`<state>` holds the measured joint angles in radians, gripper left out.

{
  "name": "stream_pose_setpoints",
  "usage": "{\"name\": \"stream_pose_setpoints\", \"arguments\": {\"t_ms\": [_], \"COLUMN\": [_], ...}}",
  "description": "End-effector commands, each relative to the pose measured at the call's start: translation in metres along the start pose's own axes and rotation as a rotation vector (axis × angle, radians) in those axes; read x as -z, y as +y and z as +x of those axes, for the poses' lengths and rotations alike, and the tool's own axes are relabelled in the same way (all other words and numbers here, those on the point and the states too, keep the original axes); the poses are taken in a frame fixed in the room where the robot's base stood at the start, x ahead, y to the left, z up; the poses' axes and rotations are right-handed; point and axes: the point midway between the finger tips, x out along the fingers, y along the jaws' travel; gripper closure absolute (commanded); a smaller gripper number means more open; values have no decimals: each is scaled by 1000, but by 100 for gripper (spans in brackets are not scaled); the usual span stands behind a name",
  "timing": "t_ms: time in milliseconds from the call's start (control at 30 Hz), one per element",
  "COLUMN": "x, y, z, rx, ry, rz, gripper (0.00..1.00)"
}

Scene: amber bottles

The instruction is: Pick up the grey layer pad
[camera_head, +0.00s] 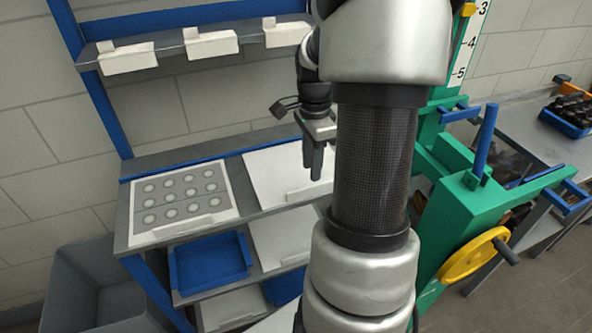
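A flat grey sheet with rows of pale round marks and a light border, which looks like the grey layer pad (163,182), lies on the upper shelf of the rack at left. A white strip (185,228) runs along its front edge. My gripper (318,176) points down above the white panel to the right of the pad, apart from the pad. Its dark fingers appear close together, but I cannot tell whether they are open or shut. Nothing shows between them. My arm hides part of the rack's right side.
White panels (268,178) lie right of the pad. A blue tray (210,262) sits on the shelf below. A grey bin (95,290) stands at lower left. A green stand with a yellow handwheel (474,254) is right of my arm. A blue crate (566,122) holds dark items.

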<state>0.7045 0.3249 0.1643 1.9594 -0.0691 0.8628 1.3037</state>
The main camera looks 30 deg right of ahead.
Motion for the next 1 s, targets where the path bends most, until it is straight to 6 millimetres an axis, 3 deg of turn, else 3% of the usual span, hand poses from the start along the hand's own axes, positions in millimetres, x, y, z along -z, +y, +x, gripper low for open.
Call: {"name": "stream_pose_setpoints", "arguments": {"t_ms": [167,500,800,1000], "x": [0,7,7,7], "y": [0,2,1,1], "z": [11,56,60,60], "rx": [-1,-2,1,1], "ry": [-1,-1,1,1], "rz": [0,0,0,0], "gripper": [71,71,71,100]}}
